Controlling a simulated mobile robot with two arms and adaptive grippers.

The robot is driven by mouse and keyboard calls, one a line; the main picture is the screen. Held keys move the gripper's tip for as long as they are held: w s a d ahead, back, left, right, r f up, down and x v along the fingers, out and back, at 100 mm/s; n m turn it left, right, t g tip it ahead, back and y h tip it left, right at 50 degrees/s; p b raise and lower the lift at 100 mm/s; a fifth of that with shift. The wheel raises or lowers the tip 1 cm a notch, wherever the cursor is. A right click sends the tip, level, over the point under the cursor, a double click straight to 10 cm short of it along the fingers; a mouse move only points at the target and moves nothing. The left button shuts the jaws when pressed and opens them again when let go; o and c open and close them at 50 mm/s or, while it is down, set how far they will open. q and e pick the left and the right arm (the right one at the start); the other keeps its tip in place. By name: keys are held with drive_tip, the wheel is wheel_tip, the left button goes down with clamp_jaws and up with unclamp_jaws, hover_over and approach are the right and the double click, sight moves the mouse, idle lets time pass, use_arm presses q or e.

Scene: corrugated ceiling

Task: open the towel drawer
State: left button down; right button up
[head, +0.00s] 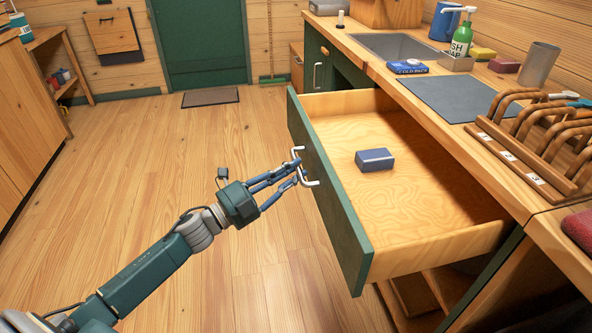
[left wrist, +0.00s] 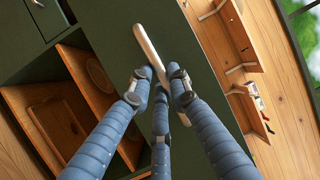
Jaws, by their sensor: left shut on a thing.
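The towel drawer (head: 345,215) has a green front and a pale wood inside, and it stands pulled far out from the counter. A blue-grey block (head: 375,159) lies on its floor. My left gripper (head: 298,172) is at the white bar handle (head: 309,183) on the drawer front, with its fingers around the bar. In the left wrist view the blue fingers (left wrist: 160,85) close on the pale handle (left wrist: 150,47) against the green front. My right gripper is in neither view.
Open shelves show below the drawer. The wooden floor (head: 150,150) to the left is clear up to the doormat (head: 210,97).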

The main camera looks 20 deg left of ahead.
use_arm(q)
drive_tip(key=c, duration=1.6)
unclamp_jaws()
drive_tip(key=v, duration=1.2)
